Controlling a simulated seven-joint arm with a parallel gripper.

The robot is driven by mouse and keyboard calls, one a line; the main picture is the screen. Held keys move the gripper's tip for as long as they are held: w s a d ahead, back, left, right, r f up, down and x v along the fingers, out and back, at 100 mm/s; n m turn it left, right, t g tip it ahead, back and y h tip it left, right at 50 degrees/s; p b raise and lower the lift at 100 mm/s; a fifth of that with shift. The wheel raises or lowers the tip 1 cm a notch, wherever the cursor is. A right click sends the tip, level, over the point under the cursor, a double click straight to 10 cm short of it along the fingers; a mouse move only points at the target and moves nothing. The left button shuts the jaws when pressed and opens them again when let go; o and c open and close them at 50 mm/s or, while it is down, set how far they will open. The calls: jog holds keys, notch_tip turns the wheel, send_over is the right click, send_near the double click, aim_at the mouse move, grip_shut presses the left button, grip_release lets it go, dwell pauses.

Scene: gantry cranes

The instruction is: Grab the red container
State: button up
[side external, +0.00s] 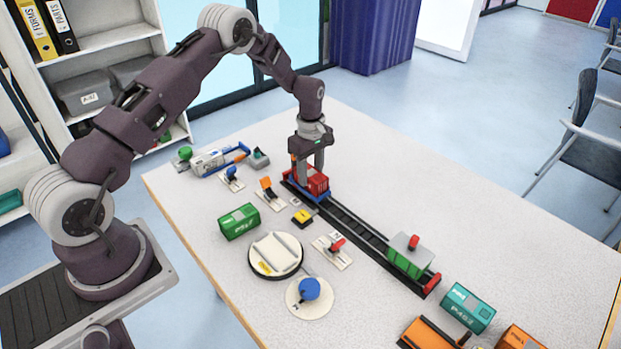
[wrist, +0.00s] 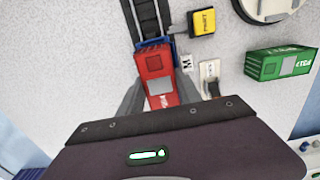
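The red container (side external: 315,182) sits on a small blue wagon (side external: 296,187) at the far end of the rail track. In the wrist view the red container (wrist: 155,75) is at the upper middle, with the blue wagon's edge (wrist: 141,45) showing beyond it. My gripper (side external: 311,168) is down at the container, pointing downward. In the wrist view my gripper (wrist: 159,82) has its two grey fingers apart, one on each side of the container and close to its long sides. I cannot tell whether the fingers press on it. Its lower end is partly hidden by my gripper body.
A green container (side external: 239,221), a round turntable (side external: 276,254), a yellow button (side external: 303,216) and several levers stand beside the track. A teal container (side external: 467,307) is at the near right. The table beyond the track is clear.

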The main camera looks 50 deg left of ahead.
aim_at(311, 173)
jog(key=shift+c, duration=0.7)
notch_tip(311, 173, up, 8)
jog(key=shift+f, duration=0.2)
jog(key=shift+s+d, duration=0.1)
